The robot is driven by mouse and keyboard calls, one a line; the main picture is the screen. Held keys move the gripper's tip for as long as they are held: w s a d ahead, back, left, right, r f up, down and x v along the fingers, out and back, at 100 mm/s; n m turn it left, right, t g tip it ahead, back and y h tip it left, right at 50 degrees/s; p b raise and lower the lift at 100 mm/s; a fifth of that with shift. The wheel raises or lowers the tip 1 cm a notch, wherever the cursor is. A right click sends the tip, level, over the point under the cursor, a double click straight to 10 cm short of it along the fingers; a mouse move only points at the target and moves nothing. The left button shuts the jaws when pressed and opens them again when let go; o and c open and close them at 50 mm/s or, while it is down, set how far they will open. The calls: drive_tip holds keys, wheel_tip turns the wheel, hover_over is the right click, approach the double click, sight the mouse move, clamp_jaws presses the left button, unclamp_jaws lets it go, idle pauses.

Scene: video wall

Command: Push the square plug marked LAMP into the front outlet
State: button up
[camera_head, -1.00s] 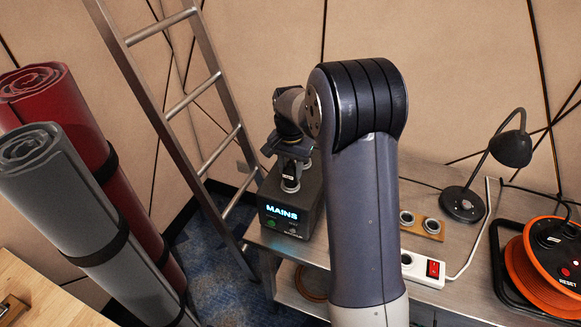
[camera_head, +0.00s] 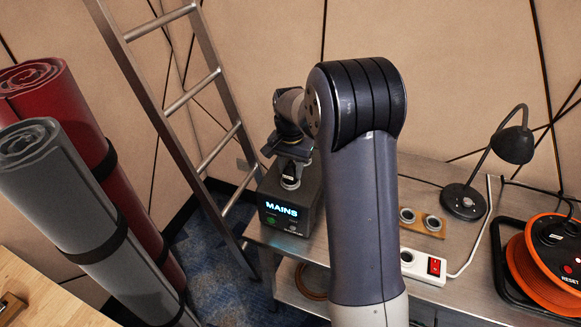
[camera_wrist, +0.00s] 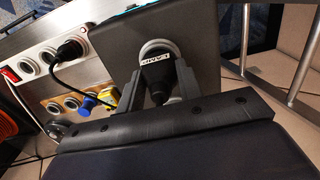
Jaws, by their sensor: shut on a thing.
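The black LAMP plug (camera_wrist: 157,78) is between the fingers of my gripper (camera_wrist: 160,92) in the wrist view, its white label showing. My gripper (camera_head: 290,168) is shut on it in the head view, above the dark MAINS box (camera_head: 288,216). The front outlet (camera_wrist: 154,44), a pale round socket on the box top, lies at the plug's far end and is partly covered by it. The plug (camera_head: 290,181) appears lined up over this outlet. I cannot tell how deep its pins sit. The rear outlet is hidden behind my gripper.
A white power strip with a red switch (camera_head: 433,267) and a wooden socket block (camera_head: 433,224) sit right of the box. A desk lamp (camera_head: 464,202) and an orange cable reel (camera_head: 545,262) stand farther right. A ladder (camera_head: 184,103) stands left of the bench.

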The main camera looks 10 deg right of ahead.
drive_tip(key=shift+f, duration=0.2)
drive_tip(key=o, duration=1.2)
drive_tip(key=shift+c, duration=0.2)
drive_tip(key=shift+o, duration=0.3)
drive_tip(key=o, duration=0.3)
drive_tip(key=shift+o, duration=0.2)
drive_tip(key=shift+r, duration=0.15)
drive_tip(key=shift+r+p, duration=2.25)
drive_tip(key=shift+r, duration=0.7)
